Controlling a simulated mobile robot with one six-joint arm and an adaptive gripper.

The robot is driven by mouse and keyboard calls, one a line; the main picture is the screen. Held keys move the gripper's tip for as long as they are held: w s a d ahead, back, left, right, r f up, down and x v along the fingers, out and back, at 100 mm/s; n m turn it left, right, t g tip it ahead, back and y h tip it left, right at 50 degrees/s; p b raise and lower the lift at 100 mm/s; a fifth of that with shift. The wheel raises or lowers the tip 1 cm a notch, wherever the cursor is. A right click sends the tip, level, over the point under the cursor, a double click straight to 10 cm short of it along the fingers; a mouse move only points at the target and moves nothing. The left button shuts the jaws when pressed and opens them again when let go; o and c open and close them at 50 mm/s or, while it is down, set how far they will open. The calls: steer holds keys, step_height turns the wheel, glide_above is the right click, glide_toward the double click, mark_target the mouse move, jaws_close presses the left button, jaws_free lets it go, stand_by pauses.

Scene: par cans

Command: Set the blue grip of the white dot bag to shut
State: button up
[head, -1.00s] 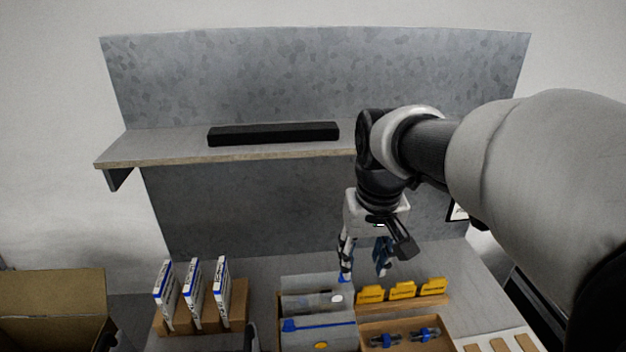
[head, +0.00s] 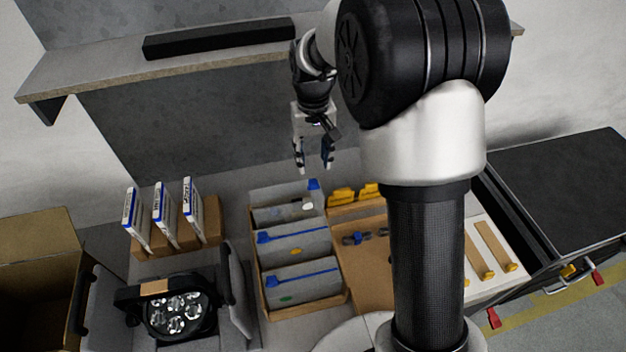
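The white dot bag (head: 273,212) is the rearmost of three clear grey bags standing in a brown tray. Its white dot (head: 307,206) is near its right side. Its blue grip (head: 313,184) shows as a small blue piece at the upper right corner, with no blue bar visible across the bag. My gripper (head: 314,168) points down, just above and behind that corner in the picture. Its two dark fingers are apart with nothing visible between them, and a small gap shows between them and the grip.
The yellow dot bag (head: 293,246) and green dot bag (head: 304,285) have long blue bars. White-blue boxes (head: 162,217), a lamp (head: 175,312) and a cardboard box (head: 38,262) are left. Yellow-tabbed items (head: 355,193) are right. A shelf (head: 200,62) hangs behind.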

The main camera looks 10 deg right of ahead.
mark_target(313, 181)
step_height(313, 181, down, 8)
steer(key=shift+f+b, duration=0.25)
steer(key=shift+b, duration=0.4)
steer(key=shift+c, duration=0.6)
jaws_close()
